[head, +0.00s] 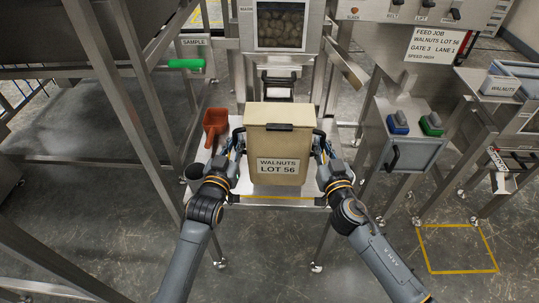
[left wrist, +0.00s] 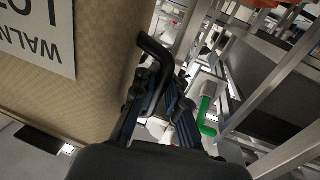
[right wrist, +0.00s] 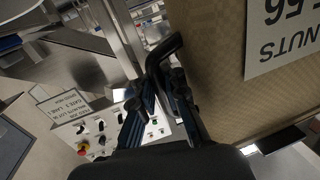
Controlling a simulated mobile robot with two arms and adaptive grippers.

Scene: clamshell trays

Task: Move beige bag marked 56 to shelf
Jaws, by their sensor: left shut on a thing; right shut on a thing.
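The beige bag (head: 279,140) is marked "WALNUTS LOT 56" on a white label and has a dark clip or handle at its top front edge. It stands upright over the steel shelf (head: 232,188) in the head view; I cannot tell whether its base touches. My left gripper (head: 238,140) is at its left side, shut on a black side handle (left wrist: 156,50). My right gripper (head: 319,143) is at its right side, shut on the other black handle (right wrist: 163,50). The bag's side fills much of both wrist views.
A steel machine with a walnut window (head: 281,26) stands behind. Yellow floor marking (head: 458,248) is front right.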

